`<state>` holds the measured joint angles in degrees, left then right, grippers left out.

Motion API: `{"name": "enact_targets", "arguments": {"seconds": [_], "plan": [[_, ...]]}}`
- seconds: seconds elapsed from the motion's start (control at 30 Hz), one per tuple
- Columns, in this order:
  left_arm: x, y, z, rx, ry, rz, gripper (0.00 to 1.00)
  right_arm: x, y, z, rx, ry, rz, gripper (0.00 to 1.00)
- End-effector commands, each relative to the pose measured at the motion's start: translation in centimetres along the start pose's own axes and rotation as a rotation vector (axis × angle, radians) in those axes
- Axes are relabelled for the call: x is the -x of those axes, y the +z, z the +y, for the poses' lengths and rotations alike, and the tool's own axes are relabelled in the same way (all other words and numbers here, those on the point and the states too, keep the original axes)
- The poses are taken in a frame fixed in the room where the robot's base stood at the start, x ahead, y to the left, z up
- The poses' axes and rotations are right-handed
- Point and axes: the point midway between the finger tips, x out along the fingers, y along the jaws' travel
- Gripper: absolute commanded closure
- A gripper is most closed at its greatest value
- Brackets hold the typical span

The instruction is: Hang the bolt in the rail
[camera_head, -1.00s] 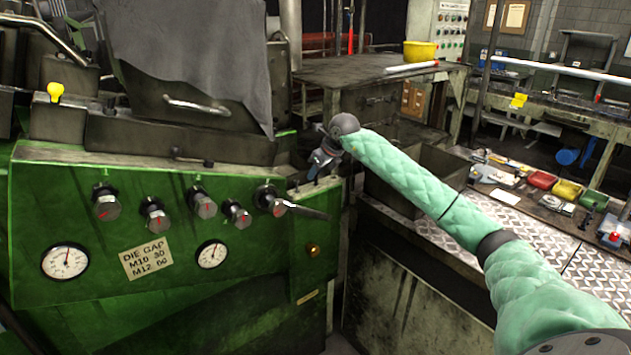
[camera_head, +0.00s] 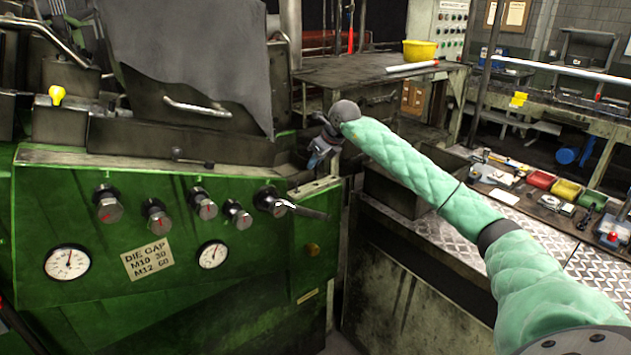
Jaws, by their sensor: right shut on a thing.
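My right arm, in a green quilted sleeve, reaches in from the lower right to the right end of the green machine (camera_head: 170,290). My right gripper (camera_head: 314,163) hangs below the round dark wrist, next to the machine's upper right corner. It is small and dark in the picture. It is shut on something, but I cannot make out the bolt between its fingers. I cannot pick out the rail clearly; the dark area beside the gripper is partly hidden by the wrist. My left gripper is not in view.
The machine's front carries several knobs, a lever (camera_head: 299,209) and gauges (camera_head: 67,262). A grey cloth (camera_head: 195,55) drapes over its top. A metal table (camera_head: 365,72) with a yellow bowl (camera_head: 419,50) stands behind. Coloured bins (camera_head: 565,189) and tools lie on the right bench.

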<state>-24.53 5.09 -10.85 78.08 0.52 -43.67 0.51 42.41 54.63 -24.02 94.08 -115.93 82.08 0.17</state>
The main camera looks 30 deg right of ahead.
Motion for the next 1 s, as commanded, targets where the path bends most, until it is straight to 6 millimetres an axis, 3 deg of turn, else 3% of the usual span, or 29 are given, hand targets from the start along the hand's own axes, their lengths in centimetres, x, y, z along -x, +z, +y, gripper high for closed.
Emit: {"name": "enact_targets", "arguments": {"seconds": [0.53,1.0], "plan": [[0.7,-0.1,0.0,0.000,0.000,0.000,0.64,1.9,1.2,0.0,0.001,-0.001,0.000,0.96],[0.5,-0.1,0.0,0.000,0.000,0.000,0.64,1.8,1.1,0.0,0.000,0.000,0.000,0.96]]}}
